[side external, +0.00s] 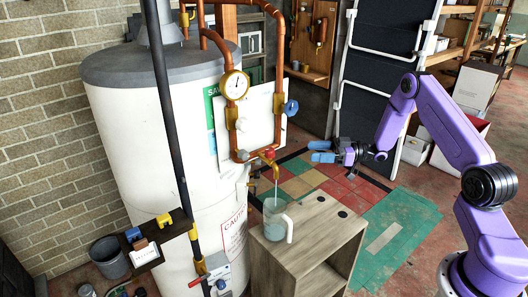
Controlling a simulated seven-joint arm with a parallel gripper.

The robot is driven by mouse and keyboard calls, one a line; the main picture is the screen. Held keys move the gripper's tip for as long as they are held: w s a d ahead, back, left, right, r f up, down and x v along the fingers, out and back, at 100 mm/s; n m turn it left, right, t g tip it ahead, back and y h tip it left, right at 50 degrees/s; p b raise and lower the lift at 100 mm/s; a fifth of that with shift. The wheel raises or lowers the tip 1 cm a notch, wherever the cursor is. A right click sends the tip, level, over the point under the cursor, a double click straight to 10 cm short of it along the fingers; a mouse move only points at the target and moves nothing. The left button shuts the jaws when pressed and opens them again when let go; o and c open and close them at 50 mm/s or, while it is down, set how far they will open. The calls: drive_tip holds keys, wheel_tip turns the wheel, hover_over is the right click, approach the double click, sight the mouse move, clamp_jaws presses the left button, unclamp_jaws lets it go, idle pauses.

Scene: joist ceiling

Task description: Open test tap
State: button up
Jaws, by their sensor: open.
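The brass test tap (268,158) with a small red part sits at the bottom of the copper pipework, in front of the white tank. A thin pale line, which looks like water, runs from its spout down to a clear jug (275,222). The jug stands upright on a wooden box and looks partly filled with bluish liquid. My gripper (321,151) has blue fingertips pointing left towards the tap. It is open and empty, to the right of the tap and apart from it.
A large white tank (150,140) stands left of the pipework. A pressure gauge (235,85) and a blue valve handle (290,108) sit above the tap. The wooden box (325,235) stands below. A black panel with white pipes (385,75) stands behind my arm.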

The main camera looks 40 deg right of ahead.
sight(270, 155)
drive_tip(key=x, duration=1.7)
drive_tip(key=shift+f, duration=0.2)
drive_tip(key=shift+a, duration=0.1)
